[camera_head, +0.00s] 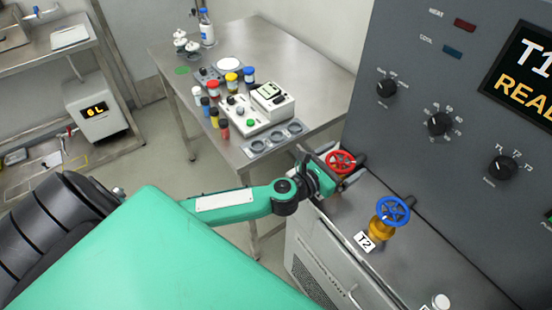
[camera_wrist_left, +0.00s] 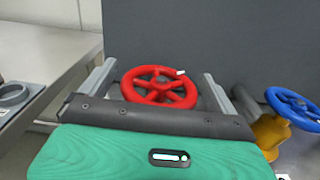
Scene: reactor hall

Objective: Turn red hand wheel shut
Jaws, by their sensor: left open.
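The red hand wheel (camera_head: 341,161) sits on a valve at the left end of the grey bench against the control panel. It also shows in the left wrist view (camera_wrist_left: 158,87), lying between the two fingers. My left gripper (camera_head: 328,170) is open, with one finger on each side of the wheel and a gap to each. In the left wrist view my left gripper (camera_wrist_left: 158,82) shows a white mark on the wheel's rim at its upper right. The valve body below the red wheel is mostly hidden by the gripper. My right gripper is not in view.
A blue hand wheel (camera_head: 393,210) on a yellow valve stands to the right, beside a T2 label (camera_head: 364,241). The control panel (camera_head: 410,70) rises behind the valves. A steel table (camera_head: 290,50) with bottles and instruments stands to the left of the bench.

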